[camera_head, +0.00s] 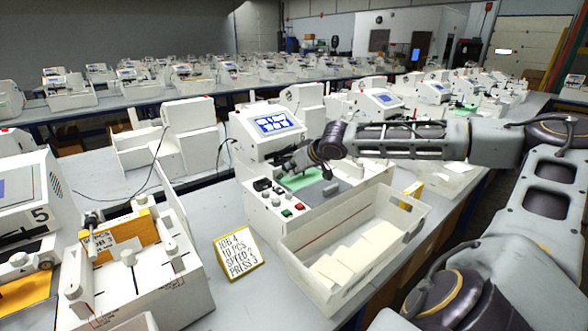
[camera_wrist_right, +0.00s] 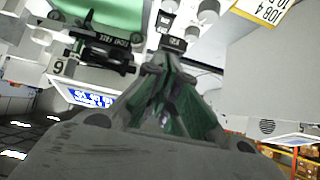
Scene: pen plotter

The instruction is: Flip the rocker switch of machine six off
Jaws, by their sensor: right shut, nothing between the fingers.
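Machine six (camera_head: 252,150) is the white plotter with a lit blue screen (camera_head: 280,123) in the middle of the head view. Its number six shows upside down in the right wrist view (camera_wrist_right: 58,68). A black rocker switch (camera_head: 262,185) is on its front panel, near knobs and green and red buttons. My right gripper (camera_head: 284,167) is shut and empty over the panel side of the green bed. In the right wrist view its fingertips (camera_wrist_right: 158,62) are close to a small black switch (camera_wrist_right: 173,43); I cannot tell if they touch. My left gripper is not in view.
A white bin (camera_head: 375,262) with paper cards stands in front of machine six. A yellow-edged job card (camera_head: 238,253) stands left of the bin. Machine five (camera_head: 40,205) is at the left, with thin cables nearby. More machines fill the tables behind.

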